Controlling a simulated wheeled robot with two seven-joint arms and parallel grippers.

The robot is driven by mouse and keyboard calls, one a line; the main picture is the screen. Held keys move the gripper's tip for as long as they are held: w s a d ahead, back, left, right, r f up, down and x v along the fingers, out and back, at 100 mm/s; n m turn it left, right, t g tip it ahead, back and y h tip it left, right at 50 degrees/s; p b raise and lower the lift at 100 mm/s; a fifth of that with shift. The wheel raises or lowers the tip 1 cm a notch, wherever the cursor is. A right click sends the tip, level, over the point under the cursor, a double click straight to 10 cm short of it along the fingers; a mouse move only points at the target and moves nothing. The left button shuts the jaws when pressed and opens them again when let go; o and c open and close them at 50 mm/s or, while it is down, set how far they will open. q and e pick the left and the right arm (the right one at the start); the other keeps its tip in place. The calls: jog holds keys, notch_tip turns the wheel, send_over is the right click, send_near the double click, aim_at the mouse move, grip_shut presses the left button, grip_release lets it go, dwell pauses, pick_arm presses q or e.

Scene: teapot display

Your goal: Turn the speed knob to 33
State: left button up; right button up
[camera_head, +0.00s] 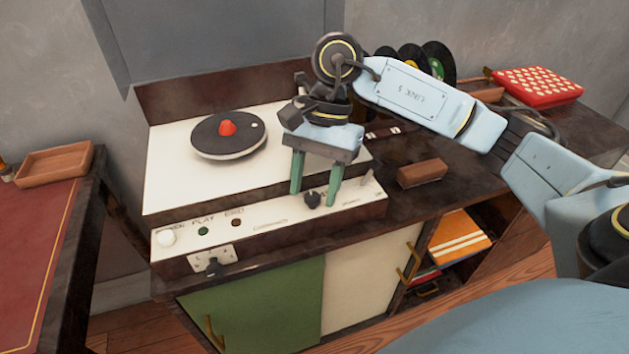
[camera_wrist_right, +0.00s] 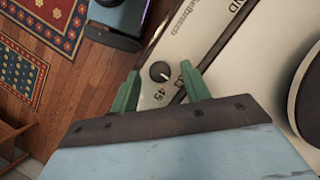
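The record player (camera_head: 165,185) is a white-topped unit with a control strip along its front. A small black knob (camera_head: 313,199) sits on this strip. In the right wrist view the knob (camera_wrist_right: 160,71) is round with a pale pointer mark, and a "45" is printed near it. My right gripper (camera_head: 314,197) is open, its two green fingers pointing down on either side of the knob. In the wrist view the open right gripper (camera_wrist_right: 160,78) shows the knob between its fingertips; I cannot tell whether they touch it. My left gripper is not in view.
A black platter (camera_head: 205,146) with a red centre piece (camera_head: 228,128) lies left of my gripper. A brown block (camera_head: 422,173) and a red patterned box (camera_head: 538,86) lie to the right. A red-topped table (camera_head: 35,240) stands at left.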

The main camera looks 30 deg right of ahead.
jog(key=shift+r, duration=0.2)
pick_arm(q)
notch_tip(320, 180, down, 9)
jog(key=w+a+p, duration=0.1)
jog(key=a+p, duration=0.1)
jog(key=p, duration=0.1)
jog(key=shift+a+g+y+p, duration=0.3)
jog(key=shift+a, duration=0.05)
pick_arm(e)
jog(key=v, duration=1.3)
